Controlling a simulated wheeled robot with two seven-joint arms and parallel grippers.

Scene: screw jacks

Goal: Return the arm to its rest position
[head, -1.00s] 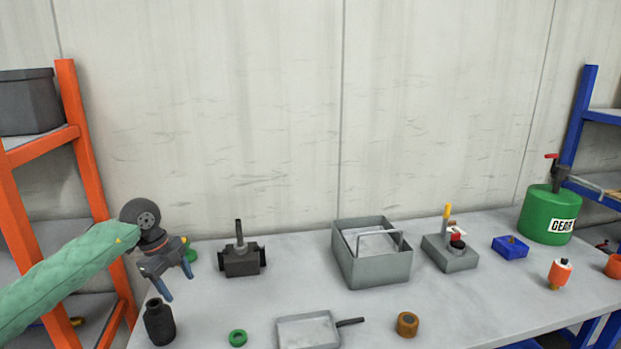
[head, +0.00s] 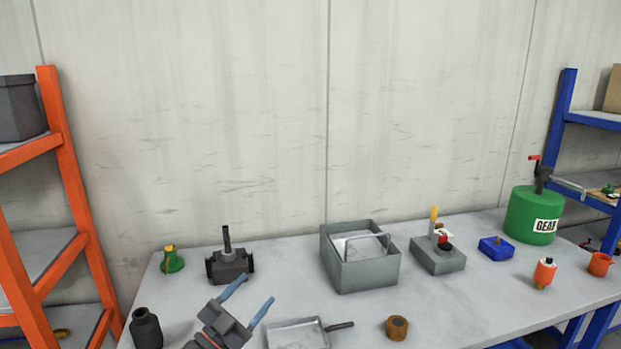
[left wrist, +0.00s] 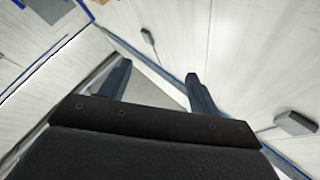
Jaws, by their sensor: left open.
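My left gripper (head: 247,300) is at the lower front of the head view, with its two blue fingers spread and nothing between them. It is in front of the dark screw jack (head: 230,266) and left of the shallow grey tray (head: 297,336). In the left wrist view, the open fingers (left wrist: 158,88) point toward pale wall surfaces, and no object lies between them. My right gripper is not in view.
The table (head: 290,230) holds a black bottle (head: 146,328), a green-and-yellow piece (head: 172,262), a grey bin (head: 368,271), a grey block fixture (head: 437,258), a blue block (head: 496,248), a brown ring (head: 397,327) and a green drum (head: 533,213). Orange (head: 68,170) and blue (head: 565,120) shelves flank it.

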